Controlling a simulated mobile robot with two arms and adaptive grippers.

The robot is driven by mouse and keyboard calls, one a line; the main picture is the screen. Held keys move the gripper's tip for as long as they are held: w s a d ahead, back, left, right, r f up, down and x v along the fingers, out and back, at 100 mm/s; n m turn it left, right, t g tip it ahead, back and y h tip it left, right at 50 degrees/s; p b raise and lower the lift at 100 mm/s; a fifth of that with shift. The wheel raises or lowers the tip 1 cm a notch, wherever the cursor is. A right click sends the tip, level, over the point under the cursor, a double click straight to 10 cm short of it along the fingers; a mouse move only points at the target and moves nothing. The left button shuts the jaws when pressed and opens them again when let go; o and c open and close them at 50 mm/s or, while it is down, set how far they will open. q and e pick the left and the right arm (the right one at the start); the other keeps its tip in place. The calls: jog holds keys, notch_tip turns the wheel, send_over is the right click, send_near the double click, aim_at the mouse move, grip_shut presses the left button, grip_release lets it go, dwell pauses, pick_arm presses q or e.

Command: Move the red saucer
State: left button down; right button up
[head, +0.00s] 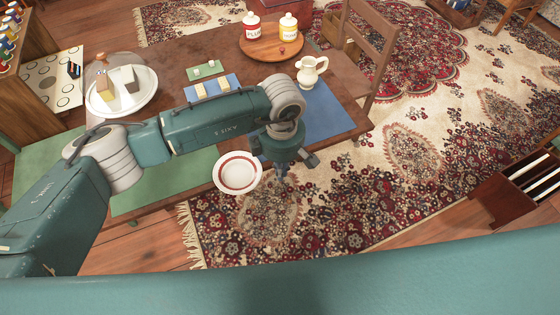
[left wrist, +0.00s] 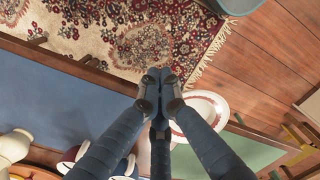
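In the left wrist view a dark red and white round piece (left wrist: 68,160) shows at the bottom, partly behind a finger; it may be the red saucer, but I cannot tell. My arm hides that spot in the head view. A white dish with a red ring (head: 238,172) lies at the table's front edge; it also shows in the left wrist view (left wrist: 208,108), partly behind a finger. My left gripper (head: 283,174) points down just right of this dish, apart from it. Its fingers (left wrist: 155,76) come together with nothing visible between them. My right gripper is out of view.
A blue and white piece (left wrist: 126,166) lies beside the dark red one. A cream jug (head: 311,71) stands at the blue mat (head: 325,112). A chair (head: 375,55) stands at the table's right side. Patterned rug (head: 350,220) covers the floor in front.

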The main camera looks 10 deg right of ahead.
aim_at(254, 176)
pick_arm(q)
jog(key=a+f+p, duration=0.1)
jog(key=a+f, duration=0.1)
jog(key=w+a+f+p, duration=0.1)
jog(key=f, duration=0.1)
jog(key=shift+a+f, duration=0.25)
jog(key=shift+a, duration=0.1)
jog(key=a, duration=0.1)
jog(key=w+a, duration=0.1)
jog(key=a, duration=0.1)
jog(key=shift+a+f+b, duration=0.1)
jog(key=shift+a+b, duration=0.1)
jog(key=shift+b, duration=0.1)
jog(key=shift+a, duration=0.3)
jog(key=shift+d, duration=0.15)
